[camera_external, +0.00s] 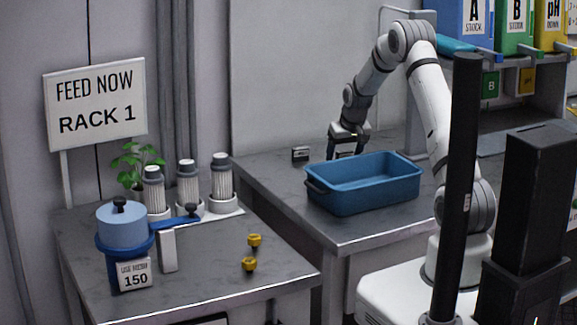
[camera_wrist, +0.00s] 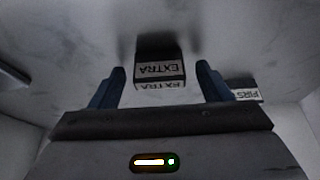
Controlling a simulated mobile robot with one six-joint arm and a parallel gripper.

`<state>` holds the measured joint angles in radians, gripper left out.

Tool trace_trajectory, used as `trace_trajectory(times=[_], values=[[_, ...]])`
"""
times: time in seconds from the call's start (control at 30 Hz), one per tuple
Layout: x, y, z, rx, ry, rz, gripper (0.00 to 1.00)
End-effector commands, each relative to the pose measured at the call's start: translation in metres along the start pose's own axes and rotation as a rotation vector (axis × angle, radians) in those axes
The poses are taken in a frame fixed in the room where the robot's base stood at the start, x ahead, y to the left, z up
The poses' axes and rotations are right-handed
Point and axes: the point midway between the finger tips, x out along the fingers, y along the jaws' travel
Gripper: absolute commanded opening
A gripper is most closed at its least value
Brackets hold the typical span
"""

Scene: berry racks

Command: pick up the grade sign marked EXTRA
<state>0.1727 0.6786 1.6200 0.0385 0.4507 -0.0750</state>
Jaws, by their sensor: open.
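The EXTRA sign (camera_wrist: 160,70) is a small dark block with a white label in the wrist view. Its lettering shows on the upper face and again, mirrored-looking, on the face below. My gripper (camera_wrist: 160,76) is open, with one dark finger on each side of the sign and a visible gap on both sides. In the external view my gripper (camera_external: 347,153) points down just behind the blue bin. A small dark sign (camera_external: 300,154) stands on the bench to its left; its lettering is too small to read there.
A second sign reading "FIRS" (camera_wrist: 245,90) is partly hidden by the right finger. The blue bin (camera_external: 363,207) stands close in front of my gripper on the grey bench (camera_external: 278,192). Supply boxes (camera_external: 515,28) stand on a shelf at the right.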

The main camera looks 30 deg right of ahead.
Motion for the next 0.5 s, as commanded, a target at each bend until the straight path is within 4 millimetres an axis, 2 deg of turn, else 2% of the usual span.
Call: trace_trajectory(times=[0.07,0.5], values=[[0.0000,0.0000,0.0001,0.000,0.000,0.000,0.67],[-0.0003,0.0000,0.0001,0.000,0.000,0.000,0.31]])
